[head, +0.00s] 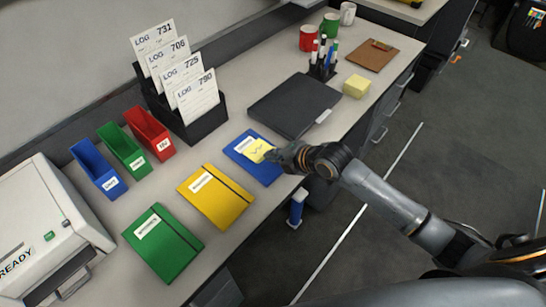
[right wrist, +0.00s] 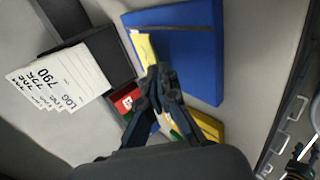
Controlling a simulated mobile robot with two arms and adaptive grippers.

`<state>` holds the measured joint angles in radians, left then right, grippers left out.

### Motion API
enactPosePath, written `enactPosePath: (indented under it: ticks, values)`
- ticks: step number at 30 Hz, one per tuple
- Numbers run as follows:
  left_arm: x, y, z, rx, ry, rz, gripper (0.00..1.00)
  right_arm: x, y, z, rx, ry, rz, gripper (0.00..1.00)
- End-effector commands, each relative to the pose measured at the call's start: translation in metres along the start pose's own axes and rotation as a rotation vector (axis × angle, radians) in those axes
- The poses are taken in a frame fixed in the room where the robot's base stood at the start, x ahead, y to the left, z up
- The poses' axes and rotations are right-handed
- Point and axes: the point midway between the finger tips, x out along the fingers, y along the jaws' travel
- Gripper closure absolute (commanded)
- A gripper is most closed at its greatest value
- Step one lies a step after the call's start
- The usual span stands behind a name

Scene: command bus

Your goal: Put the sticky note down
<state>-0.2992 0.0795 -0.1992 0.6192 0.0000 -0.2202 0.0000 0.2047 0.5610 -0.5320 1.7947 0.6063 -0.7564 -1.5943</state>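The yellow sticky note (head: 257,150), with a dark scribble on it, is over the blue folder (head: 266,171) on the desk. My right gripper (head: 273,155) reaches in from the right, with its fingertips at the note's edge. In the right wrist view, the fingers (right wrist: 160,72) are closed together at the end of the note (right wrist: 145,47), with the blue folder (right wrist: 185,55) behind. Whether the note touches the folder, I cannot tell. My left gripper is not in view.
A yellow folder (head: 216,197) and a green folder (head: 163,245) lie left of the blue one. A black closed laptop-like case (head: 293,105), a yellow note pad (head: 356,86) and a pen holder (head: 323,70) are further back. Log cards (head: 198,98) stand in a black rack (head: 205,125).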

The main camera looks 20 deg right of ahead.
Motion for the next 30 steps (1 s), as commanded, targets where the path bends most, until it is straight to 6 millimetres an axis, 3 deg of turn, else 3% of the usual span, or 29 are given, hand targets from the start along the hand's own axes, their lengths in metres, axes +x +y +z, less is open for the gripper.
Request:
enactPosePath:
  ticks: [4,19,21,22,30]
  values:
    - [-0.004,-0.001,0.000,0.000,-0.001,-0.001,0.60,0.008,-0.010,0.000,0.001,0.000,0.001,1.00]
    - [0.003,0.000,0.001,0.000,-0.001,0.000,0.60,0.013,-0.017,0.001,0.000,-0.001,0.002,1.00]
    - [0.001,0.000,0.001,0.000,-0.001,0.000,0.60,0.012,-0.016,0.001,0.000,-0.001,0.003,0.86]
    - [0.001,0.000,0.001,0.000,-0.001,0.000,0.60,0.012,-0.016,0.001,0.001,-0.001,0.002,0.85]
    - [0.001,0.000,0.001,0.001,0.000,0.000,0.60,0.012,-0.017,0.000,0.001,-0.001,0.001,0.85]
